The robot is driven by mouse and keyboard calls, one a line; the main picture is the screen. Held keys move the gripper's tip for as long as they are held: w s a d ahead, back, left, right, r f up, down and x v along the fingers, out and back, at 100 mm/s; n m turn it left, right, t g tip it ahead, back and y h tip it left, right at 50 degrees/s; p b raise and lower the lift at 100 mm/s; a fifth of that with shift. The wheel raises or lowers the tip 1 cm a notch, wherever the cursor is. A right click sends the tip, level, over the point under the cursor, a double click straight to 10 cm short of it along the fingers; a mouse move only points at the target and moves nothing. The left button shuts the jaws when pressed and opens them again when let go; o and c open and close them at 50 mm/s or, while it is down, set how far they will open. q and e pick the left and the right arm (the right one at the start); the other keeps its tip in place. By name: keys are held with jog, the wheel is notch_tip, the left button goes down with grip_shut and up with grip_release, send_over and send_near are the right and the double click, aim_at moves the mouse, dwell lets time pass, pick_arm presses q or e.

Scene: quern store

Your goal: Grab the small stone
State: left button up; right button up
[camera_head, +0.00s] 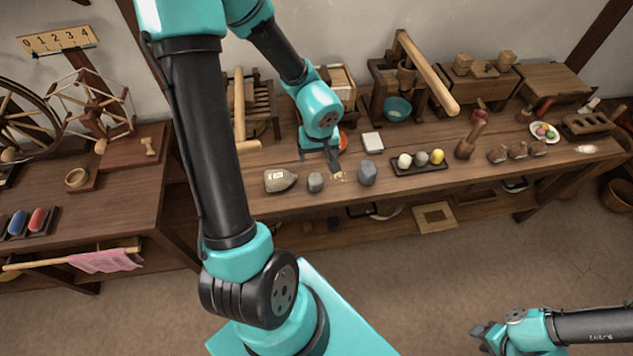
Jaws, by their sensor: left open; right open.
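Three grey stones lie in a row near the front edge of the long wooden table. The smallest stone (316,182) is in the middle. A larger, paler stone (280,180) with a white label lies to its left. A darker, blocky stone (367,173) stands to its right. My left gripper (320,161) is open and empty, pointing down just behind the small stone in the picture; its exact height above the table is unclear. My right gripper (483,338) is open and empty, low at the lower right, in front of the table.
A dark tray (420,164) with three balls sits right of the blocky stone. Small yellowish crumbs (339,177) lie between the small and blocky stones. A wooden pestle (470,137) stands further right.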

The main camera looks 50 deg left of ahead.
aim_at(315, 178)
pick_arm(q)
jog(key=f, duration=0.4)
jog(key=a+f, duration=0.1)
jog(key=f, duration=0.7)
jog(key=shift+w+a, duration=0.15)
jog(key=shift+w, duration=0.2)
jog(key=shift+f, duration=0.1)
jog(key=shift+a+f, duration=0.2)
jog(key=shift+f, duration=1.1)
jog(key=shift+a+f, duration=0.15)
jog(key=shift+f, duration=1.1)
jog(key=c, duration=1.2)
jog(key=shift+o, duration=0.2)
jog(key=shift+r, duration=0.1)
